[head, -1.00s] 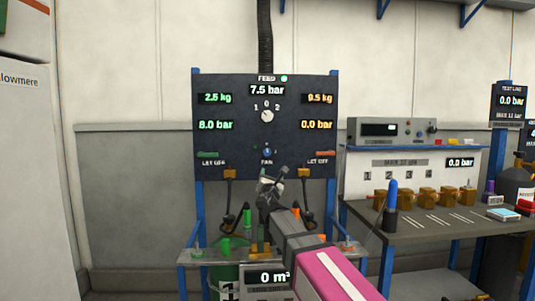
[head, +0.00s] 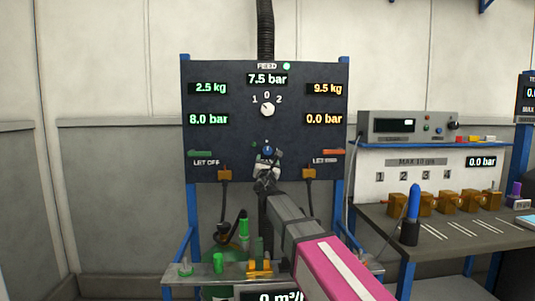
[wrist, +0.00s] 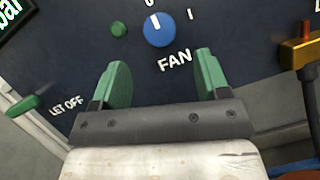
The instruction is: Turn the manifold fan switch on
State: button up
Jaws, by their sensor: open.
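The fan switch is a round blue knob (wrist: 159,30) with a white pointer line, on the dark panel (head: 222,165) above the word FAN. Its marks read 0 and I, and the white line points toward the 0. In the head view the knob (head: 268,150) shows just above my gripper (head: 266,165), which covers the FAN label. In the wrist view my gripper (wrist: 160,82) is open and empty, its two green fingers below the knob on either side of it. I see no contact with the knob.
A small green lamp (wrist: 119,30) sits left of the knob. The green LET OFF lever (wrist: 25,105) and an orange lever (head: 333,153) flank it. Brass fittings with hoses (head: 309,174) hang below. A bench (head: 450,235) with a blue-handled tool (head: 413,205) stands right.

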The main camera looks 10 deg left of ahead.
aim_at(268, 152)
jog(key=x, duration=0.8)
jog(key=c, duration=0.9)
